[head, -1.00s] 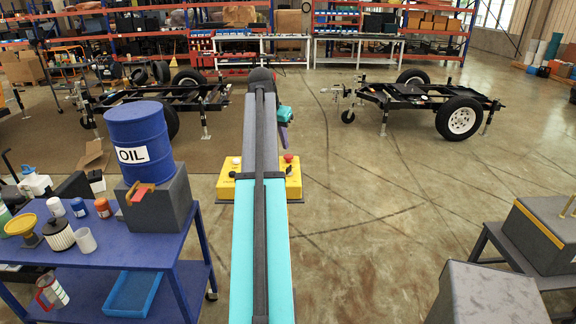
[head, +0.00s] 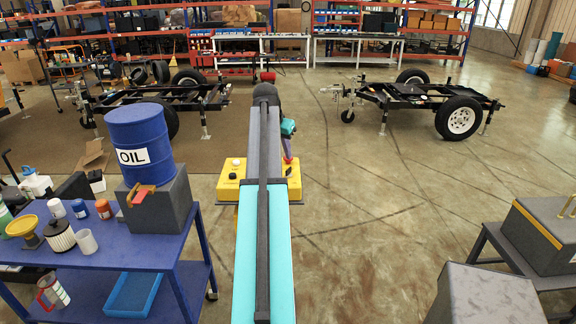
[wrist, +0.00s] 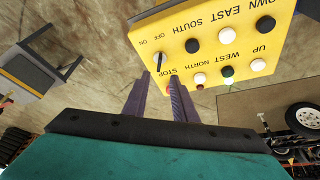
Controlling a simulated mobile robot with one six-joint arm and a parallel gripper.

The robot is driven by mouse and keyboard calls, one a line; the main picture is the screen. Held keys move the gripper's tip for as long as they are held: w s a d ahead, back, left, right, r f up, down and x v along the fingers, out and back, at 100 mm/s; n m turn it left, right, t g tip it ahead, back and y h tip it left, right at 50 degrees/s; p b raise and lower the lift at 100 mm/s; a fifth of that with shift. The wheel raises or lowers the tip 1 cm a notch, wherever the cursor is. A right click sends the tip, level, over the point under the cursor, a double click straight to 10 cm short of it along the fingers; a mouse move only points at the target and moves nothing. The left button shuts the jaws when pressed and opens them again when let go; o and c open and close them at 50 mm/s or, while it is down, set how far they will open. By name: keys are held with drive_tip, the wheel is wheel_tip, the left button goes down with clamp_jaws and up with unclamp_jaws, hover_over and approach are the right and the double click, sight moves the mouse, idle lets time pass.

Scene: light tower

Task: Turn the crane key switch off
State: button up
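The yellow crane control box (head: 231,190) stands just beyond my arm in the head view, its middle hidden by the arm. In the wrist view the box (wrist: 215,50) fills the upper middle. Its key switch (wrist: 161,60) has a dark key on a pale round base, beside the ON and OFF labels. I cannot tell for sure which label the key points at. My gripper (wrist: 158,80) is open and empty. Its two purple fingers are apart, with their tips at either side of the key in the picture. Contact cannot be told. It shows partly in the head view (head: 288,150).
A red button (wrist: 198,88) near the STOP label is partly hidden by the right finger. A blue table (head: 120,255) with an oil drum (head: 140,140) stands left. Grey blocks stand right. Open floor lies between.

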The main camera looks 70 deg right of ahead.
sight(289, 172)
drive_tip(key=shift+p+x, duration=1.3)
drive_tip(key=shift+x, duration=3.35)
